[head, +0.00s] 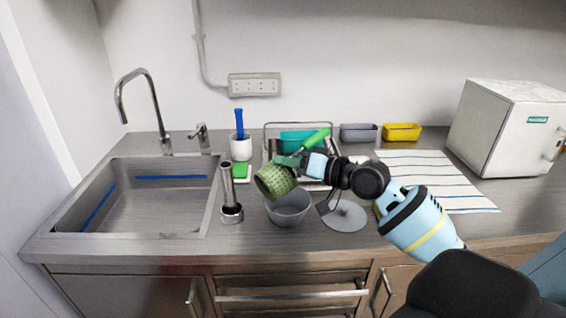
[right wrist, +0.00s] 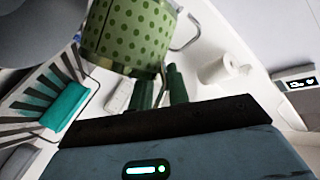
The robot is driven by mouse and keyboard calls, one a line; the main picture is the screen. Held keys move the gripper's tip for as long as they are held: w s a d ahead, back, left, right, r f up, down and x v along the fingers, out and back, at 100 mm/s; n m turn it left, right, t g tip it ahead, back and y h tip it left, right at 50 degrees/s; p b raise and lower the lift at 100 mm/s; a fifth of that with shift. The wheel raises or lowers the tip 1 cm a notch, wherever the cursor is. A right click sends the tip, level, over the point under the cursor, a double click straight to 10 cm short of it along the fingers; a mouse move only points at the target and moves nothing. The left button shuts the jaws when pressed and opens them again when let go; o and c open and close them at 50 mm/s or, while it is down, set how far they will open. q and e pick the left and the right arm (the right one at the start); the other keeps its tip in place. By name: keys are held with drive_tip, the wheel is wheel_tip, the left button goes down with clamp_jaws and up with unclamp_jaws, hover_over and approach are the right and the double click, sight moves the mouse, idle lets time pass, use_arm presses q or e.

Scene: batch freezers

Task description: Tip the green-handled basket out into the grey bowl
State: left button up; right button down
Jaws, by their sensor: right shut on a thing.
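The green basket (head: 274,182) is dotted with holes and hangs tilted just above the left rim of the grey bowl (head: 289,211). I cannot see what the basket holds. My left gripper is not in view.
A steel dish rack (head: 322,180) stands behind the bowl. A steel cylinder on a base (head: 231,195) stands left, beside the sink (head: 140,190). A grey disc (head: 345,217) lies right of the bowl. A striped cloth (head: 440,180) and white box (head: 508,125) are further right.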

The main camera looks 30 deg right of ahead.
drive_tip(key=shift+d+f+m+b, duration=0.35)
drive_tip(key=shift+f+m+b, duration=0.15)
drive_tip(key=shift+m+b, duration=0.1)
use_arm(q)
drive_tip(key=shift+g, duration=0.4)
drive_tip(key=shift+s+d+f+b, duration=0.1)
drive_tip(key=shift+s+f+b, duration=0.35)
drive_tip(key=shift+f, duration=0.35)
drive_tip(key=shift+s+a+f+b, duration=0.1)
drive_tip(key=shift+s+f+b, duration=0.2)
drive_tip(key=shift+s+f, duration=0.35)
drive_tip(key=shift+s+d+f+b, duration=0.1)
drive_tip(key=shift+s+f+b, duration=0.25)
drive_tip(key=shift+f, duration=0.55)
use_arm(e)
drive_tip(key=shift+w+d+f+m+t+y, duration=0.1)
drive_tip(key=shift+d+f+m+t+y, duration=0.25)
drive_tip(key=shift+m, duration=0.4)
drive_tip(key=shift+d+f+m+t+y, duration=0.1)
drive_tip(key=shift+d+m+t, duration=0.2)
drive_tip(key=shift+d+m, duration=0.4)
drive_tip(key=shift+w+d+f+m+t+y, duration=0.1)
drive_tip(key=shift+d+f+m+t+y, duration=0.2)
drive_tip(key=shift+m, duration=0.55)
drive_tip(key=shift+r, duration=0.15)
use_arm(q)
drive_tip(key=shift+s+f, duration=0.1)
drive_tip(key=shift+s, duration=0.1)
